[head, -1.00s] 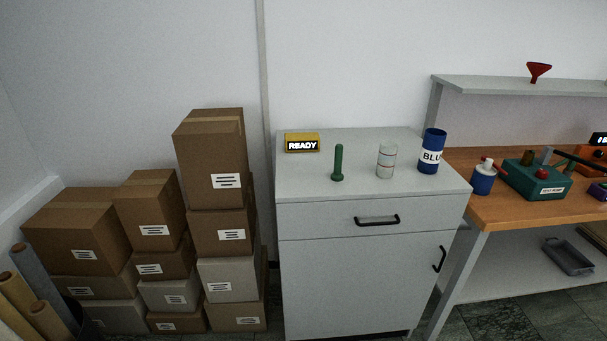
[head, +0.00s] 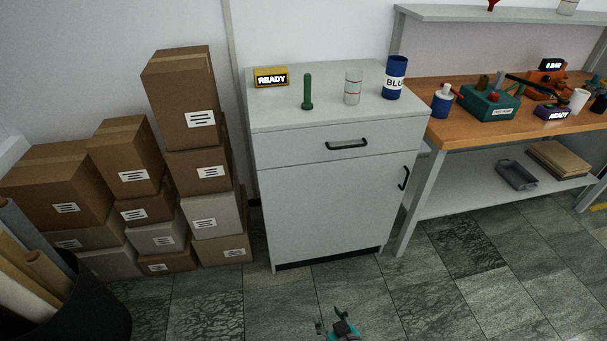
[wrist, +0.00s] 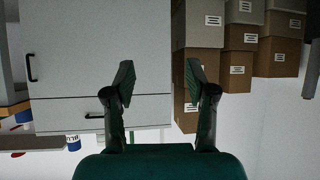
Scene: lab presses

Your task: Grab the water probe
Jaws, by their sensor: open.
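A green upright rod with a wider foot (head: 307,92), likely the water probe, stands on top of the grey cabinet (head: 270,115), left of a clear banded jar (head: 353,87). My gripper (head: 329,318) shows at the bottom edge of the head view, low in front of the cabinet and well away from the rod. In the wrist view my gripper (wrist: 160,78) has its two fingers spread with nothing between them. That view is upside down and shows the cabinet front (wrist: 95,60); I cannot make out the rod clearly there.
A yellow READY sign (head: 271,77) and a blue can (head: 395,78) also stand on the cabinet. Stacked boxes (head: 185,110) stand to its left. A wooden bench (head: 460,130) with a green device (head: 490,102) is to its right. The floor in front (head: 430,290) is clear.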

